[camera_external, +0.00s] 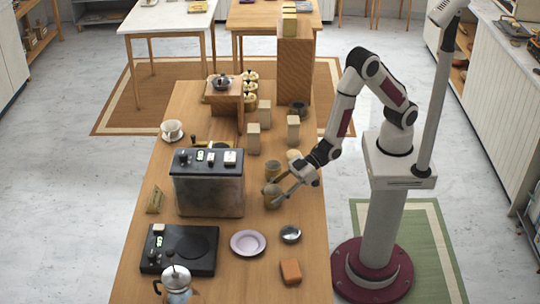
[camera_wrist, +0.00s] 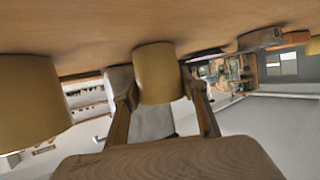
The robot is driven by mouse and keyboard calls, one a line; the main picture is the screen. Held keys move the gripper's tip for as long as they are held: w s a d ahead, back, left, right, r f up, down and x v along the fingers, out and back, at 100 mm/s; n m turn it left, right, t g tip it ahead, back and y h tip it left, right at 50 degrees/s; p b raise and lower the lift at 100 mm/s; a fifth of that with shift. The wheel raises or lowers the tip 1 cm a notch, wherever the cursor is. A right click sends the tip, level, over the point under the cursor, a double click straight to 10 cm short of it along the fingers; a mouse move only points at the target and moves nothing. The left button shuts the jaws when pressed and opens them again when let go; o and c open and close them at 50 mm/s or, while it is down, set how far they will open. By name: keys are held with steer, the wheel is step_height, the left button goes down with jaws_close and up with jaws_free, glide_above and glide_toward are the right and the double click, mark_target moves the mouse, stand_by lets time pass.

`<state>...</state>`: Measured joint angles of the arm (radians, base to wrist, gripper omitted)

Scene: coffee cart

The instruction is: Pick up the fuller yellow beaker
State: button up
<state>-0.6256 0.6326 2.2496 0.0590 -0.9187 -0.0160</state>
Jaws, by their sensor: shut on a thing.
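My gripper (camera_external: 278,194) reaches in from the right over the table and is shut on a yellow beaker (camera_external: 271,198). In the wrist view, which is upside down, that beaker (camera_wrist: 158,70) sits between the two fingers (camera_wrist: 160,98), with its base at or very near the table top. A second yellow beaker (camera_external: 272,169) stands just behind it; a yellow beaker (camera_wrist: 32,100) also shows at the left of the wrist view. A third, paler cup-like thing (camera_external: 293,155) is partly hidden by my arm. I cannot tell the fill levels.
A dark-topped machine (camera_external: 208,185) stands close left of the held beaker. In front are a lilac plate (camera_external: 248,243), a metal bowl (camera_external: 290,234) and an orange block (camera_external: 290,271). Several wooden blocks (camera_external: 253,138) stand behind. The table's right edge is close.

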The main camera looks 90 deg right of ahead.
steer(key=shift+r, duration=0.3)
step_height(320, 180, up, 9)
stand_by(1.3)
steer(key=shift+r, duration=0.15)
stand_by(0.7)
